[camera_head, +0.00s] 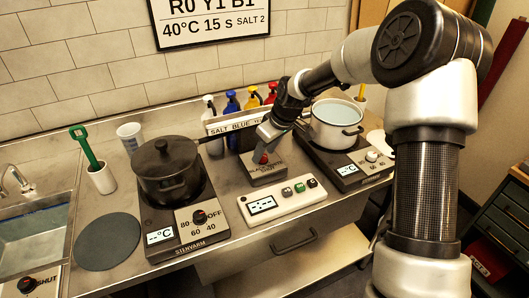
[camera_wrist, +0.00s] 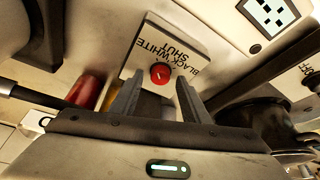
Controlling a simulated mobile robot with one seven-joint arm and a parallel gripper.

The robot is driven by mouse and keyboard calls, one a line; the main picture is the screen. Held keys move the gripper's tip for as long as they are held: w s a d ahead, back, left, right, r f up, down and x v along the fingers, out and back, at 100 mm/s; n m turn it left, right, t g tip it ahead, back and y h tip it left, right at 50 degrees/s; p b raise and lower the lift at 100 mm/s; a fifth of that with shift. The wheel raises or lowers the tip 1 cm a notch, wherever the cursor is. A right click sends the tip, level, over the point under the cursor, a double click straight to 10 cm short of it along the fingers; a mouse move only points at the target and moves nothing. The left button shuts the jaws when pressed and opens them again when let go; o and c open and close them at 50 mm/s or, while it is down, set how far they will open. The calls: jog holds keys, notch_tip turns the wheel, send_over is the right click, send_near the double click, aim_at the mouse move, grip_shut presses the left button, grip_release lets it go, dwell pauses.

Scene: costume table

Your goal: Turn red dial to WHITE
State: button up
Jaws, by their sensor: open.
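The red dial (camera_wrist: 160,74) sits on a small pale panel (camera_wrist: 193,42) marked BLACK, WHITE and SHUT. Its small light mark is too small to read a setting from.
A black pot (camera_head: 165,175) on a hotplate stands left, a white pot (camera_head: 336,122) on another right. A white control box (camera_head: 283,202) lies in front of the dial. Several coloured bottles (camera_head: 232,103) and a label board (camera_head: 228,125) stand behind.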

jog(key=v, duration=1.6)
jog(key=shift+r+p, duration=0.35)
jog(key=shift+p, duration=0.05)
jog(key=shift+s, duration=0.15)
